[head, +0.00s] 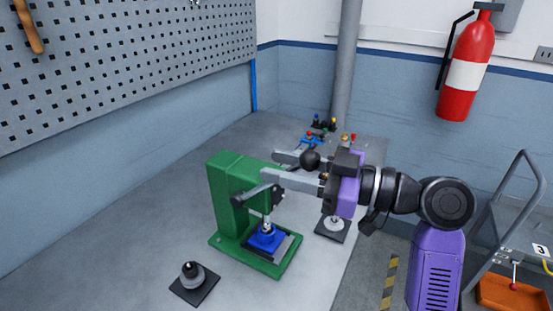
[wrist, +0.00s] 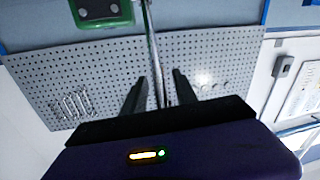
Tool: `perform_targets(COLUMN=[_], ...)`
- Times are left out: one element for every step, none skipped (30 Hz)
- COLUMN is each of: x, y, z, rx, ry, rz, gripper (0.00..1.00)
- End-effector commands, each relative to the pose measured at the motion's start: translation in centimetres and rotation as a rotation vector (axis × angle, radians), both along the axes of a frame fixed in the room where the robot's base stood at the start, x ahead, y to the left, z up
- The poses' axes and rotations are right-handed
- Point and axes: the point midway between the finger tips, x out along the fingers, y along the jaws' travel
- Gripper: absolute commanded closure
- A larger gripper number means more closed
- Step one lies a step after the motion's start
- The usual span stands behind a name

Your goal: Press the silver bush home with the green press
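The green press (head: 226,190) stands on the bench in the head view, and its top shows at the upper edge of the wrist view (wrist: 102,12). A blue pulley (head: 264,241) sits on the press bed under the ram. Silver metal (head: 267,224) shows just above the pulley; I cannot tell bush from ram, or how deep the bush sits. My gripper (head: 268,165) is beside the press top with its fingers apart. A black ball knob (head: 310,160) shows by the fingers. In the wrist view a thin rod (wrist: 153,50) runs between the open fingers (wrist: 158,82).
A black plate with a grey cone-shaped post (head: 192,274) stands front left. Another plate with a pale part (head: 334,224) is under my wrist. Small coloured parts (head: 322,126) stand at the back. A pegboard (head: 130,60) is left; a trolley (head: 512,225) is right.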

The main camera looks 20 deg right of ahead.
Motion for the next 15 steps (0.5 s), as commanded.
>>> perform_targets(x=[0.34,0.49,0.66,0.76,0.83,0.9,0.92,0.94,0.94,0.95,0.94,0.94,0.93,0.93,0.92], y=[0.37,0.53,0.69,0.78,0.85,0.9,0.92,0.92,0.92,0.91,0.9,0.9,0.89,0.89,0.89], z=[0.08,0.07,0.06,0.05,0.04,0.01,-0.01,-0.02,-0.03,-0.04,-0.04,-0.04,-0.04,-0.04,-0.04], rx=[0.0,0.0,0.001,0.001,0.001,0.0,0.0,0.0,0.0,0.0,0.0,-0.001,-0.001,-0.001,-0.001], ry=[0.002,0.002,0.001,0.001,0.001,0.0,0.0,0.0,0.0,0.0,0.0,0.001,0.001,0.001,0.001], rz=[0.002,0.002,0.001,0.001,0.0,0.0,0.0,-0.001,-0.001,-0.001,-0.001,-0.001,-0.001,-0.001,-0.001], gripper=[0.66,0.66,0.66,0.66,0.66,0.66,0.66,0.66,0.66,0.66,0.66,0.66,0.66,0.72,0.79])
